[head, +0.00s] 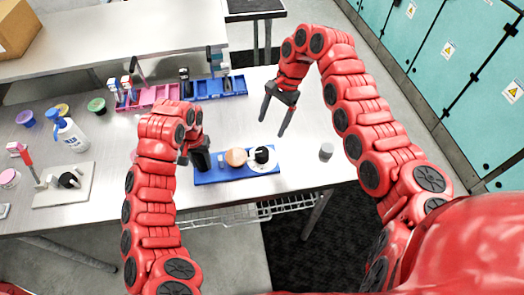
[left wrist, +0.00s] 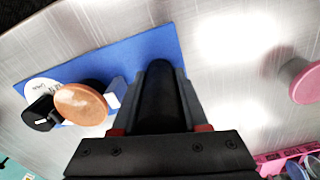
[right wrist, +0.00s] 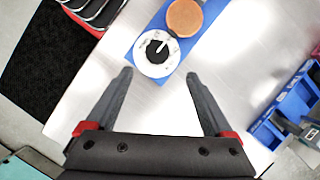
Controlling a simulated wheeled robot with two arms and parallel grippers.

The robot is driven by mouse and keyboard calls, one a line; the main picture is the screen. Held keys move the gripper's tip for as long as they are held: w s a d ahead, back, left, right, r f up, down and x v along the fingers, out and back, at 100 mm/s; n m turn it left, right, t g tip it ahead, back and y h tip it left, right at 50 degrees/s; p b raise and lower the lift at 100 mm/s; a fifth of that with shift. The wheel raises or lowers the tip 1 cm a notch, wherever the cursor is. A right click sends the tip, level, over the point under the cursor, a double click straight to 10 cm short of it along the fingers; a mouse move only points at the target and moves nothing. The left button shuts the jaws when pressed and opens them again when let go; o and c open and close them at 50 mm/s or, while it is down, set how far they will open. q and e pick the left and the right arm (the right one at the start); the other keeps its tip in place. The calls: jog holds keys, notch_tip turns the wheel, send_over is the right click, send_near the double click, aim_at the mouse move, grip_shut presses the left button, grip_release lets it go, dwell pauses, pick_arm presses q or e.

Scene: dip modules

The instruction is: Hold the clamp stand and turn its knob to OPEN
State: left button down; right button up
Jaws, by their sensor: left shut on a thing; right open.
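The clamp stand has a blue base (head: 235,175), a black post (head: 201,160), a copper disc (head: 236,157) and a black knob (head: 262,155) on a white dial (head: 268,166). My left gripper (head: 191,153) is shut on the black post, which also shows between its fingers in the left wrist view (left wrist: 160,95). My right gripper (head: 272,127) is open and empty, above and behind the knob. In the right wrist view the knob (right wrist: 157,49) lies beyond the open fingertips, with a white pointer mark. The dial's lettering is too small to read.
A second stand on a pale base (head: 62,192) is at the left, near a spray bottle (head: 68,133). Pink (head: 150,97) and blue (head: 220,88) bins stand at the back. A grey cylinder (head: 326,151) is right of the blue base. The table's front edge is close.

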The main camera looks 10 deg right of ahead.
aim_at(262, 151)
jog(key=x, duration=1.1)
jog(key=shift+s+f, duration=0.35)
jog(key=c, duration=1.4)
grip_shut()
